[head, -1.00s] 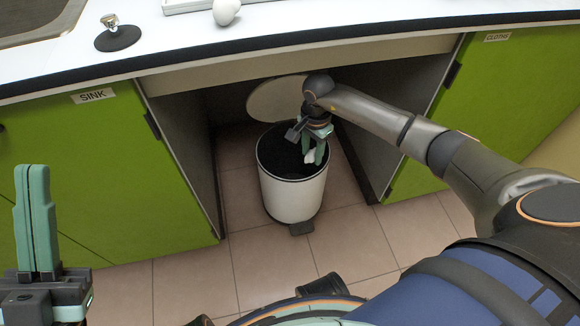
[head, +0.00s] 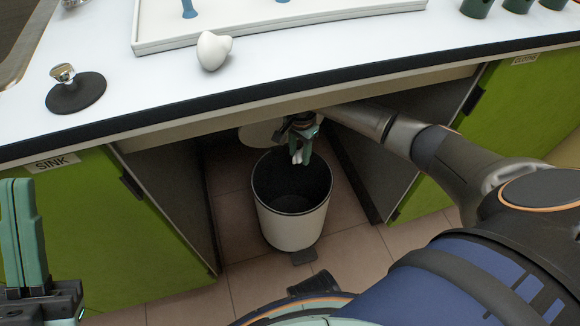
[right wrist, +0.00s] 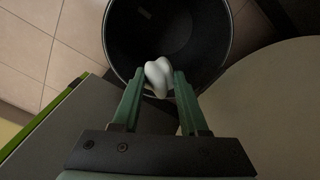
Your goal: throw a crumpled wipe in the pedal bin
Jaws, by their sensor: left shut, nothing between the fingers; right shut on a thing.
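The crumpled wipe (right wrist: 158,77) is a small white lump between the green fingertips of my right gripper (right wrist: 158,85), which is shut on it. In the right wrist view it is over the dark opening of the pedal bin (right wrist: 215,20). In the head view my right gripper (head: 302,153) hangs at the back of the bin's mouth under the counter. The white bin (head: 290,228) stands on the floor with its lid (head: 257,135) raised behind it. My left gripper (head: 18,235) is shut and empty at the far left. Another white crumpled lump (head: 213,50) lies on the counter.
The counter's dark front edge (head: 230,113) runs above my right forearm. Green cabinets flank the bin's recess, the left one labelled SINK (head: 52,162). A white tray (head: 285,30), a black round base with a metal knob (head: 75,92) and green cups stand on the counter.

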